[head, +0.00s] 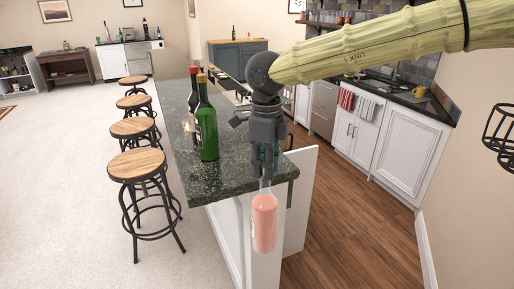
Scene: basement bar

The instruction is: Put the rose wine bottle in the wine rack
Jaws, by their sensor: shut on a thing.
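The rose wine bottle (264,222) is pink and hangs roughly upright below my gripper (266,172), in the middle of the head view. My gripper points down and is shut on its pale neck. The bottle appears in front of the end of the bar counter, clear of the floor. A black wire rack (499,138) is on the wall at the right edge and is partly cut off; it looks like the wine rack. My gripper is well to its left.
A green bottle (206,130) and a dark red-topped bottle (193,95) stand on the dark stone counter (236,178), left of my gripper. Several stools (137,166) line its left side. Open wooden floor (345,230) lies between the counter and the right wall.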

